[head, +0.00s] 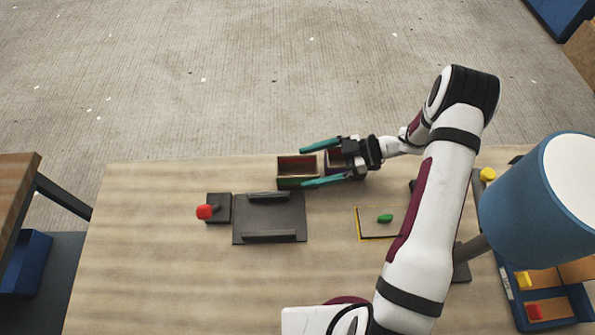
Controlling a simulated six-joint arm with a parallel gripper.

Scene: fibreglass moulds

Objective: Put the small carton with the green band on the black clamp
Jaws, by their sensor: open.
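My gripper (322,164) is open, its two teal fingers pointing left over the back of the table. An open-topped box (297,183) with a brown inside and a dark greenish front lies by the fingertips. A second dark, purplish box (335,158) shows between the fingers, partly hidden by the gripper. I cannot make out for certain which is the carton with the green band. No contact between fingers and boxes can be told. A small black block with a red knob, which looks like the black clamp (223,203), stands left of a black plate.
The black plate (270,221) carries two raised bars. A yellow-edged board (366,225) with a green piece (384,218) lies right of it. A blue lamp (520,195) and a blue tray (518,308) with coloured blocks stand at right. The table's front left is clear.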

